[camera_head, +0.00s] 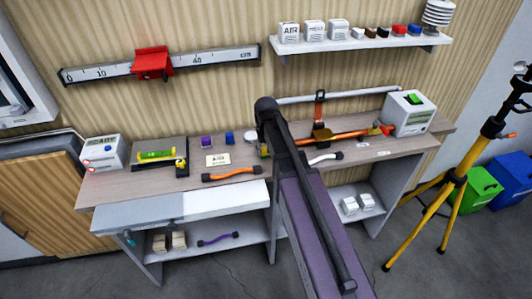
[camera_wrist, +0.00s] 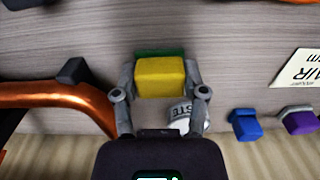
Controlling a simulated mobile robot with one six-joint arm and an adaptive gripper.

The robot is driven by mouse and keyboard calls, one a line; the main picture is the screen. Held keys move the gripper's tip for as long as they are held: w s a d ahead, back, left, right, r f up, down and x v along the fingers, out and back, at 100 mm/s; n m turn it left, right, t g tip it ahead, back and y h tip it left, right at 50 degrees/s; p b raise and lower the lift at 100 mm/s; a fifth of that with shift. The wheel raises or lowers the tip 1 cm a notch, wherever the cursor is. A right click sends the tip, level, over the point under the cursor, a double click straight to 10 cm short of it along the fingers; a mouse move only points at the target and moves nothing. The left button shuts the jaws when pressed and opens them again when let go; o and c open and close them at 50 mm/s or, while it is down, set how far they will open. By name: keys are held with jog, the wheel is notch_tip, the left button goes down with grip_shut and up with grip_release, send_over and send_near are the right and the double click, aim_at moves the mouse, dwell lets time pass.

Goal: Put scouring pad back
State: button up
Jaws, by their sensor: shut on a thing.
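The scouring pad (camera_wrist: 160,79) is a yellow block with a green layer on its far side. It sits between the two fingers of my gripper (camera_wrist: 159,84) in the wrist view, and both fingers touch its sides. The pad is over the grey wood-grain bench top; I cannot tell whether it touches it. In the head view my dark arm covers most of the gripper, near the bench's middle. A white container (camera_wrist: 189,112) with partly readable lettering stands just beside the right finger in the wrist view.
On the bench (camera_head: 135,185), a blue block (camera_head: 229,137), a purple block (camera_head: 206,142) and a card (camera_head: 218,160) lie left of my arm. A large orange pipe (camera_wrist: 50,94) is close to the left finger. A wall shelf (camera_head: 360,44) holds several boxes.

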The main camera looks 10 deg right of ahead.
jog(key=shift+f, duration=0.15)
jog(key=o, duration=1)
notch_tip(320, 180, up, 12)
jog(key=p, duration=1.2)
jog(key=shift+r, duration=0.2)
dwell(0.4)
jog(key=s, duration=1.6)
